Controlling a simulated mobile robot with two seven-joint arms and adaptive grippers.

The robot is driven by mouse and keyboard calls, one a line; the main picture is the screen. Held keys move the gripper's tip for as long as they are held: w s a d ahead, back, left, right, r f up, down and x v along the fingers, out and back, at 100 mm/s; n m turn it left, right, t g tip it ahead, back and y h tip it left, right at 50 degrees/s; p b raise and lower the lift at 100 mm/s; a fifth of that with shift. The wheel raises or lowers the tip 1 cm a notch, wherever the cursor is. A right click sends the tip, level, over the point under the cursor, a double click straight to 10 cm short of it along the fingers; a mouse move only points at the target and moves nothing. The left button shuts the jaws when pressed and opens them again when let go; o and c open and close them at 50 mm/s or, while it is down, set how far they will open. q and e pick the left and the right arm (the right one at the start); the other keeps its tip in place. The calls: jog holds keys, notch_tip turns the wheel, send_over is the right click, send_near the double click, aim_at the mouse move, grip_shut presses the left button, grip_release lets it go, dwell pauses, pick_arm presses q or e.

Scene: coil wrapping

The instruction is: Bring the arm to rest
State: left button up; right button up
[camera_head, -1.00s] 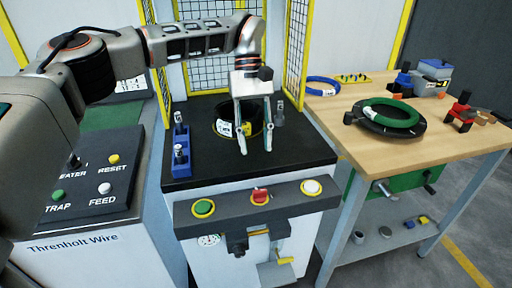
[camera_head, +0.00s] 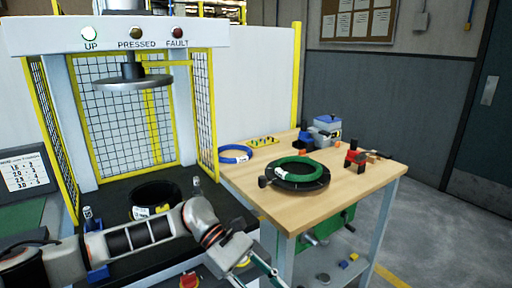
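My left arm reaches in from the lower left, low across the front of the press bed (camera_head: 110,195). My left gripper (camera_head: 262,277) is at the bottom middle, pointing down and right beyond the bed's front right. Its fingers look spread apart, with nothing seen between them; their tips are partly cut off by the picture's edge. A black coil (camera_head: 150,192) with a pale label sits on the press bed, its near side partly hidden by my arm. The press's round plate (camera_head: 133,82) is raised well above the coil. My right gripper is not in view.
A wooden table (camera_head: 345,183) to the right holds a green coil (camera_head: 299,168) on a black disc, a blue ring (camera_head: 235,154) and a red tool (camera_head: 355,157). Yellow mesh guards (camera_head: 203,105) flank the bed. A red button (camera_head: 189,280) is just below my arm.

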pick_arm(q)
jog(key=s+d+r+n+t+h+p, duration=0.25)
jog(key=s+d+r+n+h, duration=0.2)
jog(key=d+n+h, duration=0.55)
jog(key=w+a+f+n+t+y, duration=0.1)
jog(key=w+a+n+t, duration=0.25)
jog(key=n+t, duration=0.6)
jog(key=w+a+f+n+t+y, duration=0.15)
jog(key=a+n+t, duration=0.4)
jog(key=n, duration=0.75)
jog(key=a+f+n+t+y+p, duration=0.2)
jog(key=a+f+n+t+y, duration=0.3)
jog(key=a+f+n+y, duration=0.75)
jog(key=s+a+f+n+g+y, duration=0.2)
jog(key=s+a+f+n+g, duration=0.3)
jog(key=s+a+f+n, duration=0.7)
jog(key=s+f, duration=0.1)
jog(key=s, duration=0.3)
jog(key=shift+a+f+y+p, duration=0.2)
jog(key=shift+f+y+p, duration=0.1)
jog(key=shift+p, duration=0.1)
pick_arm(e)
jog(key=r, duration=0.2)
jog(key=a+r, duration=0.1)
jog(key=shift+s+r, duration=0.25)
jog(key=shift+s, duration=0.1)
